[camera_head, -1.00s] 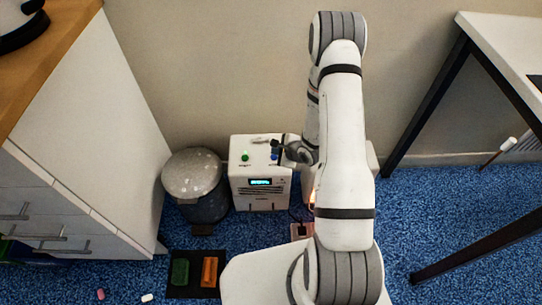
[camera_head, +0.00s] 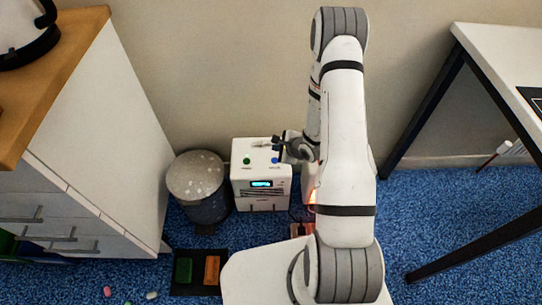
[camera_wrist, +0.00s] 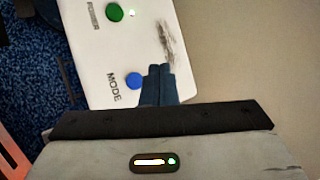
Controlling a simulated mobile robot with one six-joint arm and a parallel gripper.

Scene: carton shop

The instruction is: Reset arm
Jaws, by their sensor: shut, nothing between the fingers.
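My arm reaches up and forward, and my gripper (camera_head: 279,148) is over the top of a white machine (camera_head: 260,201) against the wall. In the wrist view my gripper (camera_wrist: 159,68) is shut and empty, its two dark fingertips together beside the blue MODE button (camera_wrist: 134,80). I cannot tell whether the fingertips touch the machine's top. The green POWER button (camera_wrist: 114,12) has a small lit lamp beside it. A dark smudge-like mark lies near the fingertips. The machine's front display (camera_head: 262,184) is lit.
A grey bin (camera_head: 198,188) with a speckled lid stands left of the machine. A drawer cabinet (camera_head: 104,130) is farther left. A black mat (camera_head: 198,289) holds a green and an orange block.

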